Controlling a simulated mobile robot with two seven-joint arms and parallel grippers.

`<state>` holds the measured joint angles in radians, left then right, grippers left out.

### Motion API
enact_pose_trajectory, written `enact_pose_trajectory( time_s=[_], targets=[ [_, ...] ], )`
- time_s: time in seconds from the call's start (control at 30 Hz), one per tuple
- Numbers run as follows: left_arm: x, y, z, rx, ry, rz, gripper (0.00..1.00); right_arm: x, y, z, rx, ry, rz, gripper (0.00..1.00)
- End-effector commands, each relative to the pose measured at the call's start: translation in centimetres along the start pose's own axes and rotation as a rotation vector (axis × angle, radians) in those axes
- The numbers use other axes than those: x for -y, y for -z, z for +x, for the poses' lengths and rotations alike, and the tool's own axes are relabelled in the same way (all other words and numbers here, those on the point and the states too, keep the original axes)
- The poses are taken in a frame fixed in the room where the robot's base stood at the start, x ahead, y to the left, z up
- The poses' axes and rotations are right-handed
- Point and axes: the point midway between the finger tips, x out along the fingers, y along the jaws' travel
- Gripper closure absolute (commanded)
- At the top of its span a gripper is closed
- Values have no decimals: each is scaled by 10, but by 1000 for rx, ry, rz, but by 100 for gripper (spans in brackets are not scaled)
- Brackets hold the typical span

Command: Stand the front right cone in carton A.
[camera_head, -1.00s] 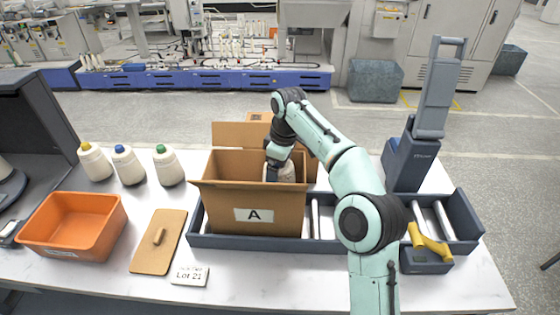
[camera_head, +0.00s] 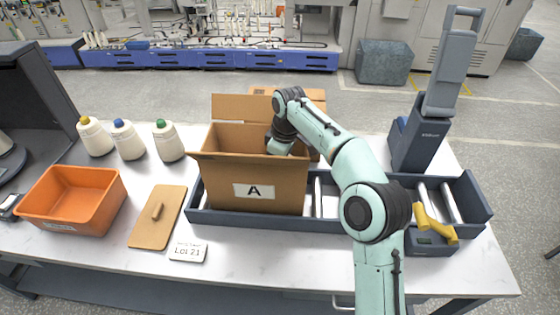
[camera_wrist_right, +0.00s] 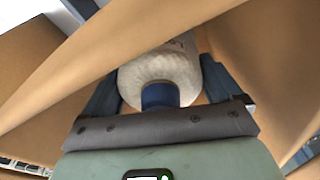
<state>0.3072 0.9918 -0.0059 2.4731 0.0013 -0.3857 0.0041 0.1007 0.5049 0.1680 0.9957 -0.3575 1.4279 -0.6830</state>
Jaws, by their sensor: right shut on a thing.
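Carton A (camera_head: 225,178) is an open brown box with an "A" label, standing on the dark conveyor tray in the head view. My right arm reaches into it from the right, and its gripper is hidden behind the carton wall there. In the right wrist view my right gripper (camera_wrist_right: 162,72) is shut on a whitish cone (camera_wrist_right: 150,75) with a dark blue tip (camera_wrist_right: 157,96). Brown cardboard walls (camera_wrist_right: 140,45) surround the cone. Its base is hidden, so I cannot tell whether it touches the carton floor. My left gripper is not in view.
Three cones with yellow (camera_head: 95,138), blue (camera_head: 128,142) and green (camera_head: 168,143) tips stand at the left. An orange bin (camera_head: 72,200), a brown board with a handle (camera_head: 150,228) and a Lot 21 card (camera_head: 188,251) lie nearby. A dark grey column device (camera_head: 420,145) stands at the right.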

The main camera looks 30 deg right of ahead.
Motion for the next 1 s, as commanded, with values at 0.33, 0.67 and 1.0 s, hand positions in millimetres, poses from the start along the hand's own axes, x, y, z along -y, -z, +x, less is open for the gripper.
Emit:
enact_pose_trajectory(
  time_s=[0.33, 0.67, 1.0],
  targets=[
    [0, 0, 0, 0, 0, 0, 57, 0, 0, 0, 0, 0, 0, 0],
    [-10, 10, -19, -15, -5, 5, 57, -1, 2, -50, -6, -5, -1, 0],
    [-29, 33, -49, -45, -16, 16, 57, -1, 2, -120, -7, -5, 0, 0]
  ],
)
